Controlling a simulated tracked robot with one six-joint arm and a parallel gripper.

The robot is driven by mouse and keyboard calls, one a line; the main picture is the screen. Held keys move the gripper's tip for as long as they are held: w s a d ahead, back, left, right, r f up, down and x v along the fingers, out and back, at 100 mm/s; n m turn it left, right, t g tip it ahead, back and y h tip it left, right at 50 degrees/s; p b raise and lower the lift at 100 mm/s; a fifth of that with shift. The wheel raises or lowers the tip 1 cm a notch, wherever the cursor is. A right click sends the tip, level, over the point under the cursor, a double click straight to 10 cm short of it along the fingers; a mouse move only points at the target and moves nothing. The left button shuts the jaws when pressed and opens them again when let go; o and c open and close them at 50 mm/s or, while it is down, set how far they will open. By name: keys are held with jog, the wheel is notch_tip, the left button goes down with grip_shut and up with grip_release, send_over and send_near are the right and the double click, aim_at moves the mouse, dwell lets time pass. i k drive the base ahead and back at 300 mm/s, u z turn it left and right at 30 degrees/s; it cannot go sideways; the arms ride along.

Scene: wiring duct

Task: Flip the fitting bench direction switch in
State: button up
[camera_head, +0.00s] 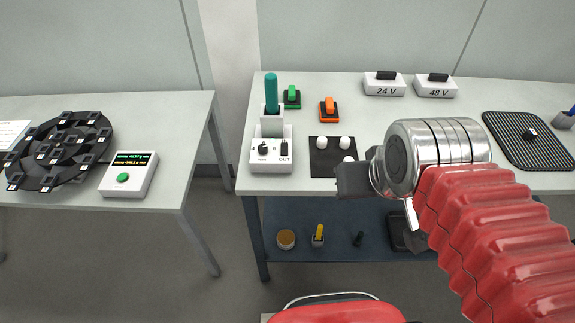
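A white control box (258,166) stands at the front left corner of the right-hand bench. It has a black round knob (263,150) on the left and a small black switch (284,149) on the right, with lettering below that looks like "OUT". The switch's position is too small to tell. Behind the knob, a teal handle (271,93) stands upright in a white holder (271,122). My gripper (347,181), dark grey, is at the bench's front edge, right of the box and apart from it. Its fingers are seen edge-on, so their opening does not show.
A black mat (322,170) with several white knobs lies between box and gripper. Green (292,97) and orange (329,109) switches and boxes marked 24 V (384,86) and 48 V (434,87) stand behind. A ribbed mat (520,150) lies right. A gap separates the left table (170,140).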

aim_at(284, 146)
jog(key=k, duration=0.4)
jog(key=u, duration=0.3)
jog(key=i, duration=1)
jog(key=u, duration=1.4)
